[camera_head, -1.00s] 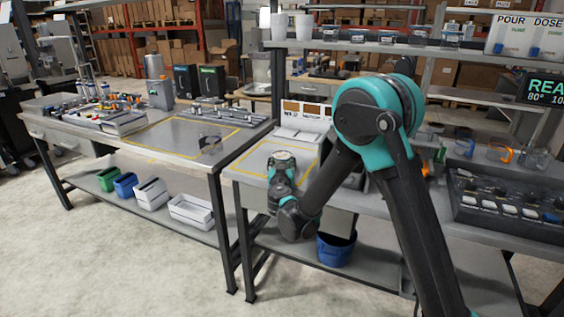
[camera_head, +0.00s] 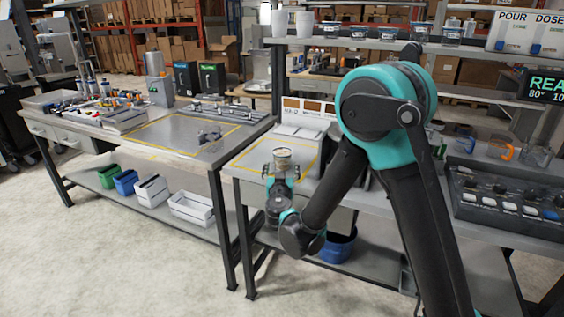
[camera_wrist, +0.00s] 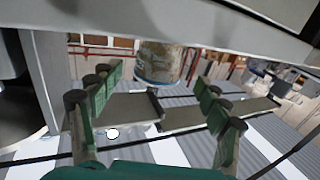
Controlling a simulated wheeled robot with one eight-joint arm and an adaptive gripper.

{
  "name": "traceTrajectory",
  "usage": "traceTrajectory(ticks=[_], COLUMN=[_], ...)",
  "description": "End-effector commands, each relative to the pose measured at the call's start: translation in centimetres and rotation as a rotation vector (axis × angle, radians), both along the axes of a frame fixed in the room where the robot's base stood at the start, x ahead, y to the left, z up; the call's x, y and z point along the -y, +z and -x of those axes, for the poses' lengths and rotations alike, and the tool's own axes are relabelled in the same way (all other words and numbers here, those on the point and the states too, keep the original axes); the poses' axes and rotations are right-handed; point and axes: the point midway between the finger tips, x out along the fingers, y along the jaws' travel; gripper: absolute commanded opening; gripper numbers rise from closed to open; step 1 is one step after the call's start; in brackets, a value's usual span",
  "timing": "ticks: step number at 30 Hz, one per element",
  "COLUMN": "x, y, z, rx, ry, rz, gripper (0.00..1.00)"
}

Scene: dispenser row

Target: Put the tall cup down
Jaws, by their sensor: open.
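A pale cup with brownish marks (camera_head: 283,158) shows upright at the front of the right-hand bench, inside the yellow outline. My gripper (camera_head: 281,181) is just in front of it, at the bench's front edge, and partly hides the cup's lower part. In the wrist view the cup (camera_wrist: 158,62) is ahead of my gripper (camera_wrist: 158,92), near the tips of the spread fingers. The green finger pads stand apart on both sides, with a visible gap to the cup. The cup's base contact is hard to make out.
A dark control panel (camera_head: 505,200) is on the right of the bench. A blue bin (camera_head: 337,247) sits on the lower shelf, below my arm.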

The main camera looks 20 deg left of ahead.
Motion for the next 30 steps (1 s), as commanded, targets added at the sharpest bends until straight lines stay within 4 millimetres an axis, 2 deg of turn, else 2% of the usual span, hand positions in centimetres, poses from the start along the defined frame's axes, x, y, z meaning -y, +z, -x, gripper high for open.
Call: traceTrajectory(ticks=[3,7,12,19,20,25,30], x=[0.6,1.1,1.4,1.4,1.4,1.4,1.7], y=[0.0,0.0,0.0,0.0,0.0,0.0,0.0], z=[2.1,3.6,4.4,4.4,4.4,4.4,4.2], rx=[0.000,0.000,0.000,0.000,0.000,0.000,-0.003], ry=[0.002,0.002,0.000,0.000,0.000,0.000,-0.007], rz=[0.000,0.000,0.000,0.000,0.000,0.000,0.002], gripper=[0.76,0.76,0.76,0.76,0.77,0.98,1.00])
